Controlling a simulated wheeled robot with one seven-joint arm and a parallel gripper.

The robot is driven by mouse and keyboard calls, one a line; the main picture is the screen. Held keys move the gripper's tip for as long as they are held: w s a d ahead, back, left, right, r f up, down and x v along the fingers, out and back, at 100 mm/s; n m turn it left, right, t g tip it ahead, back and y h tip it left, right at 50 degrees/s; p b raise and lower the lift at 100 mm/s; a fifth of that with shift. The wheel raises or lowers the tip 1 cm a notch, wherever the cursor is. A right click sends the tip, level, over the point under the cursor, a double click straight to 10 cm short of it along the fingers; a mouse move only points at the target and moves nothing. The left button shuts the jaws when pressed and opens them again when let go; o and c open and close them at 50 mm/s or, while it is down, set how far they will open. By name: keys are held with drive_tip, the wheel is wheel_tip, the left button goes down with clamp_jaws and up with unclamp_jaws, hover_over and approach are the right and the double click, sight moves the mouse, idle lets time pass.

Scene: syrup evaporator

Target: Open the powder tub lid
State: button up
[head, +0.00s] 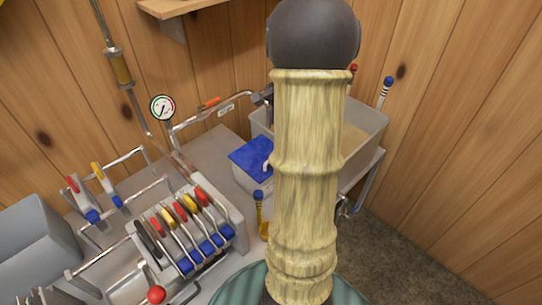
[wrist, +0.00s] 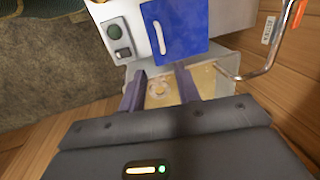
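The blue lid (head: 253,158) lies flat on a pale tub (head: 250,181) in the head view, with a white handle at its right edge. My arm hides what lies just right of it. In the wrist view the blue lid (wrist: 188,30) is at the top, its white bar handle (wrist: 159,38) near its left side. My gripper (wrist: 160,71) shows two dark fingers set apart with nothing between them. The fingertips appear just below the lid's edge in the picture; contact cannot be told.
A large open bin (head: 365,126) with tan contents stands behind my arm. A filter press with colored handles (head: 183,225) and a pressure gauge (head: 162,107) are at left. A metal pipe (wrist: 275,50) runs right of the lid. Floor (head: 405,225) is clear at right.

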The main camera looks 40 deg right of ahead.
drive_tip(key=shift+f, duration=0.1)
drive_tip(key=w+f, duration=0.1)
drive_tip(key=f, duration=0.4)
drive_tip(key=w+f+p, duration=0.1)
drive_tip(key=f, duration=0.5)
drive_tip(key=w+f+p, duration=0.1)
drive_tip(key=f, duration=0.5)
drive_tip(key=shift+w+a, duration=0.15)
drive_tip(key=shift+w, duration=0.1)
clamp_jaws()
